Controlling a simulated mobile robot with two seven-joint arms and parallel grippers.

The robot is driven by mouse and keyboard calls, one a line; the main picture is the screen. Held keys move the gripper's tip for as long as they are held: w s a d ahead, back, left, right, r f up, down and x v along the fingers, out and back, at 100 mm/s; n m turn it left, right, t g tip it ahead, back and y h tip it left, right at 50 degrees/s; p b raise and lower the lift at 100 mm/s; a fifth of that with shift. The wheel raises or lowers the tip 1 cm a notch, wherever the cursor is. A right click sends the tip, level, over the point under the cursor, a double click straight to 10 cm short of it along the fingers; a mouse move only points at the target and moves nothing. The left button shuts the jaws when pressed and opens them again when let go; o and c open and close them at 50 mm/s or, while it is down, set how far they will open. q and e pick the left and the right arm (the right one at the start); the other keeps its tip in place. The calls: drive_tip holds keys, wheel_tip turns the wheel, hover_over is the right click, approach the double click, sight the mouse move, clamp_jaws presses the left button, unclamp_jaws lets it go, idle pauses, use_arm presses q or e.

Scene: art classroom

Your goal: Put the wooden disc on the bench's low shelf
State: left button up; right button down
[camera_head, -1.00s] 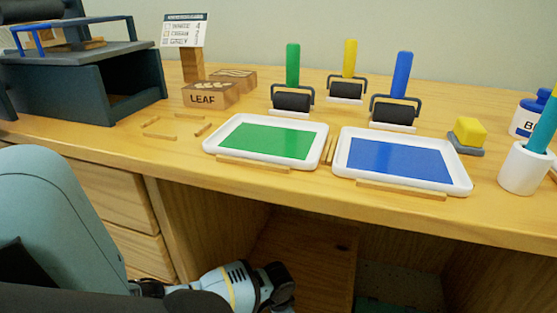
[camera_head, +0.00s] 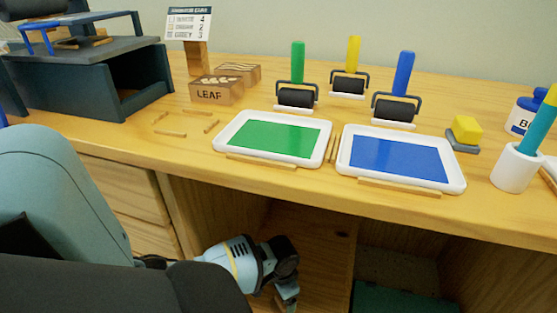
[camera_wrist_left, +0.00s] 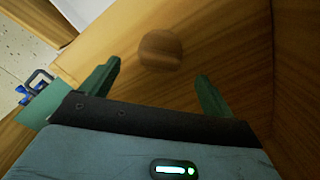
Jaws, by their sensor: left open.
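The wooden disc (camera_wrist_left: 160,50) shows in the left wrist view as a round brown piece, lying against a wooden surface just beyond the fingertips. My left gripper (camera_wrist_left: 157,75) is open, its two green fingers apart and not touching the disc. In the head view my left gripper (camera_head: 286,295) is under the benchtop, over the bench's low shelf (camera_head: 318,252). The disc cannot be made out in the head view. My right gripper is not in view.
Drawers (camera_head: 125,200) stand left of the opening; a dark green item (camera_head: 405,298) lies low at right.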

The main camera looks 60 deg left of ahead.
use_arm(q)
wheel_tip(320, 180, up, 6)
drive_tip(key=p, duration=0.2)
drive_tip(key=shift+r+p, duration=0.25)
drive_tip(key=shift+p, duration=0.05)
drive_tip(key=shift+o, duration=1.3)
